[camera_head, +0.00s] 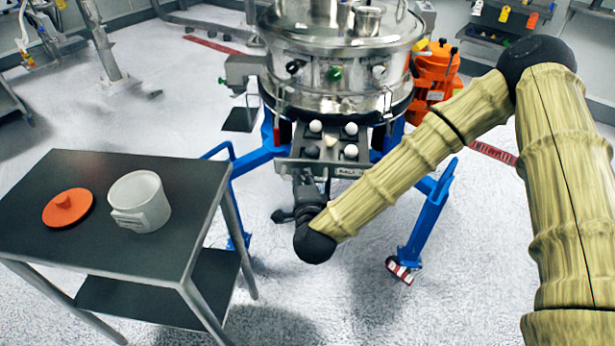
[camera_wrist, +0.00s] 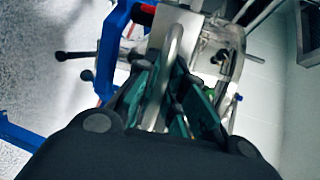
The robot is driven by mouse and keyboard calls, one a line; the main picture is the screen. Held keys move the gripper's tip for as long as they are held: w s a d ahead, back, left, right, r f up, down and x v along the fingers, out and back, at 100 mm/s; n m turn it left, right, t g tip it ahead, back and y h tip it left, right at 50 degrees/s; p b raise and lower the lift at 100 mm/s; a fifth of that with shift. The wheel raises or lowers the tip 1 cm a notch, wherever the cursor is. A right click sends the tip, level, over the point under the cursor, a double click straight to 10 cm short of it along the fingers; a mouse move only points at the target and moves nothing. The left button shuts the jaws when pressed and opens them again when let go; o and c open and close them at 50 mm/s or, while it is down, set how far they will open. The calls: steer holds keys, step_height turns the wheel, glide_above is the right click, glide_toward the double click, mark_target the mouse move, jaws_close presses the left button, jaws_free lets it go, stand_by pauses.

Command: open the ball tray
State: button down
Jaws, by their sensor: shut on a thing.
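The ball tray (camera_head: 348,172) sticks out from under the steel sifter (camera_head: 340,65) in the head view. Several white balls and a dark ball lie in it. My gripper (camera_wrist: 177,75) is at the front of the tray, low and to the left in the head view, where its fingertips are hard to make out. In the wrist view its green-padded fingers are closed around a pale metal handle bar (camera_wrist: 178,38), which runs between them. The tray's floor and balls cannot be made out in the wrist view.
A dark table (camera_head: 105,245) at left holds a white container (camera_head: 140,200) and an orange lid (camera_head: 68,207). Blue legs (camera_head: 427,215) of the sifter stand on both sides of my gripper. An orange motor (camera_head: 437,72) is at right. Floor in front is clear.

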steer(key=c, duration=1.5)
jaws_free()
steer(key=v, duration=1.2)
steer(key=shift+f, duration=0.1)
